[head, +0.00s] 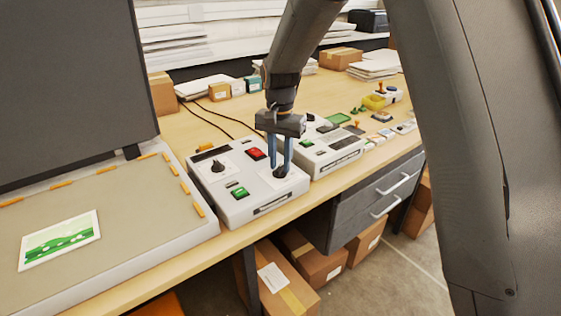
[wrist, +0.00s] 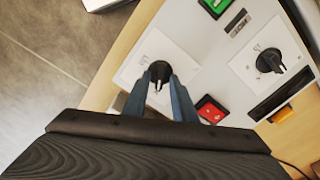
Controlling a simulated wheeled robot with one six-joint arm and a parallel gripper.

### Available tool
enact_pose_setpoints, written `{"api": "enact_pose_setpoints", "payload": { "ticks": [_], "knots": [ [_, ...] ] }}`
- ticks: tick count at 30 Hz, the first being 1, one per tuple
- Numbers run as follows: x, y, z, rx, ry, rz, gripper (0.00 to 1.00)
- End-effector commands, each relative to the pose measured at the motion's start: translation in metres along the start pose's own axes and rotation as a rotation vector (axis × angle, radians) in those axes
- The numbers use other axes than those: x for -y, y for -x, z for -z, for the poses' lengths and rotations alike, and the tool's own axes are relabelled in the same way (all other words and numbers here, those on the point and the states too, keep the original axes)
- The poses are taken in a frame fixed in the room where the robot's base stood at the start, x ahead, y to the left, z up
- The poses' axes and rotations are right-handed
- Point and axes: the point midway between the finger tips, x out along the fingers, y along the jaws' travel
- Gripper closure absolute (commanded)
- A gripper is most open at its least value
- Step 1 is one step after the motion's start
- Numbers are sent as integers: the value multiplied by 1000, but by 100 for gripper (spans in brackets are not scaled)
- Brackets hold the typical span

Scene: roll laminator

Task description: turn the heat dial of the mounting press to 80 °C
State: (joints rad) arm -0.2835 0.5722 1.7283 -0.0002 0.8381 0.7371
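A light grey control box (head: 238,206) with two black dials on white plates stands on the bench beside the mounting press (head: 125,232). My gripper (head: 280,168) points down over the box's front right dial (head: 281,173). Its blue fingers stand apart, one on each side of this dial, which also shows between the fingertips in the wrist view (wrist: 159,70). I cannot tell whether they touch the knob. The other dial (head: 217,166) is at the back left of the box and is clear in the wrist view (wrist: 268,62). The dial markings are too small to read.
The box also carries a red switch (head: 256,154) and a green switch (head: 239,193). A second grey machine (head: 330,150) stands close on the right. The press lid (head: 70,80) is raised, and a green picture (head: 60,240) lies on its bed. Cardboard boxes sit under the bench.

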Motion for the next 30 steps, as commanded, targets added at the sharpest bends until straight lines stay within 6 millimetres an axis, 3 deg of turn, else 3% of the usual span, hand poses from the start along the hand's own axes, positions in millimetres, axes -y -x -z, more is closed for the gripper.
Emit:
{"api": "enact_pose_setpoints", "payload": {
  "ticks": [11, 24, 30],
  "knots": [
    [0, 2, 0, 1, 0, 0, 71],
    [0, 65, 0, -1, 1, 0, 71],
    [0, 77, 0, 1, 0, -1, 71]
  ]
}}
